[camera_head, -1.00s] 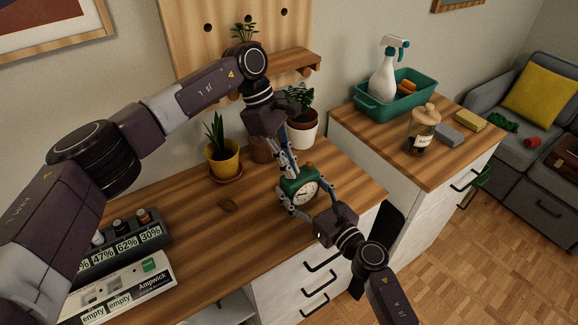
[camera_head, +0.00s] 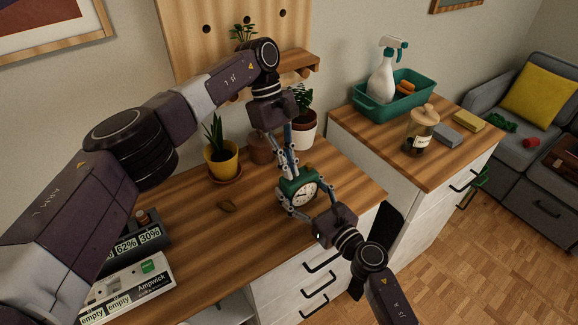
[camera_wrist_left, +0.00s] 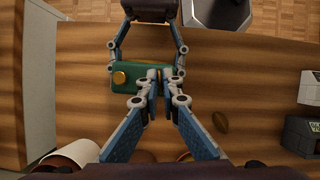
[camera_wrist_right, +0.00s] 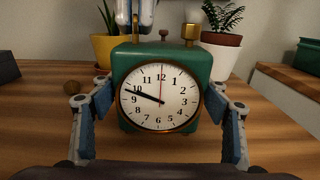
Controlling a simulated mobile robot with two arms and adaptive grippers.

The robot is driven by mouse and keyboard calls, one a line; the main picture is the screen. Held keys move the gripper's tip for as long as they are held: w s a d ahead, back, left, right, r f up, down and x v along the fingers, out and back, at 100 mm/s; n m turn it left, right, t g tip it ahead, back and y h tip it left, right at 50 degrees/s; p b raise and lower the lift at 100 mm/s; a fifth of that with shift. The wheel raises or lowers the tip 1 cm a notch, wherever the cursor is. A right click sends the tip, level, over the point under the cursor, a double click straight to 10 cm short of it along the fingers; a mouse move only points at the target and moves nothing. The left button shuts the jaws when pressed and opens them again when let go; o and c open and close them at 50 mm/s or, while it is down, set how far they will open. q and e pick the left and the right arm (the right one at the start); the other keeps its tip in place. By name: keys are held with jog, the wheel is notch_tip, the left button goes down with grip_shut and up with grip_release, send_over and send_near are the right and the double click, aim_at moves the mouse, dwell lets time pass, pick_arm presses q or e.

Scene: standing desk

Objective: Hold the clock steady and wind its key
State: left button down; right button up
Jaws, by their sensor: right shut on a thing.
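The green clock (camera_head: 290,187) with a round white dial stands upright on the wooden desk. Its dial faces the right wrist view (camera_wrist_right: 160,93). My right gripper (camera_head: 306,202) is shut on the clock's sides, one finger on each side. On top are a large brass knob (camera_wrist_right: 190,32), a small button (camera_wrist_right: 163,34) and a thin brass piece (camera_wrist_right: 135,27), perhaps the key. My left gripper (camera_wrist_left: 158,76) points down over the clock's top. Its fingertips are close together with a narrow gap, around or just above the thin brass piece, which the fingers mostly hide.
Potted plants (camera_head: 222,160) stand behind the clock near the wall. A small brown object (camera_head: 227,205) lies to its left. A labelled rack (camera_head: 138,242) and a white box (camera_head: 130,285) stand at the desk's left front. A teal bin (camera_head: 425,93) is on the right cabinet.

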pick_arm(q)
jog(key=shift+w+a, duration=0.15)
jog(key=shift+a, duration=0.1)
pick_arm(e)
jog(key=shift+d, duration=0.1)
pick_arm(q)
jog(key=c, duration=2.2)
grip_release()
jog(key=shift+d, duration=0.15)
jog(key=v, duration=0.7)
jog(key=shift+r, duration=0.25)
pick_arm(e)
jog(key=o, duration=1.5)
jog(key=shift+c, duration=0.2)
